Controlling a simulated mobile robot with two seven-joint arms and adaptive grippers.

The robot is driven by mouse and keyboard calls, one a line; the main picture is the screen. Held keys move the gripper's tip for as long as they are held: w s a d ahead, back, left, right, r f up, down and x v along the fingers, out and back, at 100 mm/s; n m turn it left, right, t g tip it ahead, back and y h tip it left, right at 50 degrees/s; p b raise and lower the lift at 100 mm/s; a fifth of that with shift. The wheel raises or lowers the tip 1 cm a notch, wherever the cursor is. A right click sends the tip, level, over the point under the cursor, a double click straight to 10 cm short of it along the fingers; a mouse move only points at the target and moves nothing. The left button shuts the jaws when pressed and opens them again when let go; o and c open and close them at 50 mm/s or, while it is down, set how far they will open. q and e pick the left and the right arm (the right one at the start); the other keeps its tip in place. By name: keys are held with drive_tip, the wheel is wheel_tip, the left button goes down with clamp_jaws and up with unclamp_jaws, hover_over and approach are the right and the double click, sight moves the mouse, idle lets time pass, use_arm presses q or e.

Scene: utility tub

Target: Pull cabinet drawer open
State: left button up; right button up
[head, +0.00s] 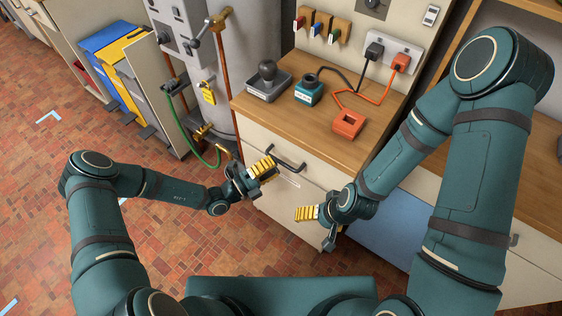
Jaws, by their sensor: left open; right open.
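The cabinet (258,206) is cream with a wooden top and stands in the centre of the head view. Its upper drawer (262,138) appears closed and has a dark bar handle (288,158). My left gripper (264,169) is open, with yellow finger pads, just left of and below the handle. Contact with the handle cannot be told. My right gripper (303,214) is open and empty in front of the lower cabinet front, below and right of the handle. My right gripper and forearm hide part of the lower front.
On the cabinet top (330,150) are a grey block with a knob (267,82), a teal pot (309,90) and an orange square piece (348,123). A grey tank (240,60) with pipes and a green hose (190,140) stands left. Brick floor (160,220) is open in front.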

sight(281, 161)
use_arm(q)
drive_tip(key=shift+x, duration=1.6)
clamp_jaws()
drive_tip(key=shift+a, duration=0.15)
